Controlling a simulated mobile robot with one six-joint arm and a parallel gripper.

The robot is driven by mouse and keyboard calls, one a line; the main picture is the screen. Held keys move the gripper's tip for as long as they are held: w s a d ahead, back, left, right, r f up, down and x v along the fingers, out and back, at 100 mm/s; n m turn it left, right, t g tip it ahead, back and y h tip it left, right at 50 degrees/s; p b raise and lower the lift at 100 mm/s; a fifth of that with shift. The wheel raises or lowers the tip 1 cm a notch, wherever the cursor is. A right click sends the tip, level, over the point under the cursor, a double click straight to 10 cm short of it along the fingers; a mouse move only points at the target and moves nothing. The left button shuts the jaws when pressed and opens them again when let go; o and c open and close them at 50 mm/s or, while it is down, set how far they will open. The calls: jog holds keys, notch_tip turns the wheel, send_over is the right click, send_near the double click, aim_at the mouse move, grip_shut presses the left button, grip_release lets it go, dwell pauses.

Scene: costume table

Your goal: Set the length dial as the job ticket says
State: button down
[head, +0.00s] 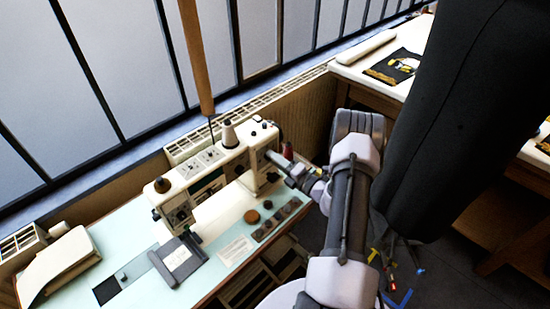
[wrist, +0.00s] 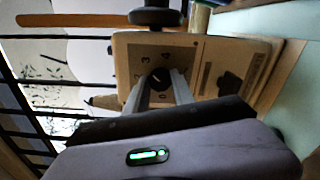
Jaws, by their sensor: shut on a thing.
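The cream sewing machine (head: 205,172) stands on the pale green table. My gripper (head: 271,156) reaches its right end, where the dial is hidden in the head view. In the wrist view my gripper (wrist: 163,88) has its two fingers on either side of a dark round dial (wrist: 158,78) on the machine's end face, shut on it. Numbers, among them 3 and 4, ring the dial; its exact setting is too small to tell. A white card (head: 236,251) and a dark board with a paper (head: 180,259) lie on the table; their writing is unreadable, so I cannot tell which is the ticket.
Several dark round pieces (head: 275,222) lie in a row near the table's (head: 128,230) right edge, with a brown disc (head: 251,216) beside them. A thread cone (head: 228,134) stands on the machine. A dark hanging form (head: 445,110) is close on the right of my arm.

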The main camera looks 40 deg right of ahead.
jog(key=shift+m, duration=0.7)
jog(key=shift+f, duration=0.1)
jog(key=c, duration=1.1)
grip_release()
jog(key=shift+s, duration=0.1)
jog(key=s+p, duration=0.1)
jog(key=s, duration=0.4)
jog(key=s+d, duration=0.1)
jog(key=s, duration=0.5)
jog(key=s+p, duration=0.1)
jog(key=s, duration=0.5)
jog(key=shift+s+d+p, duration=0.1)
jog(key=shift+d+p, duration=0.05)
jog(key=shift+p, duration=0.15)
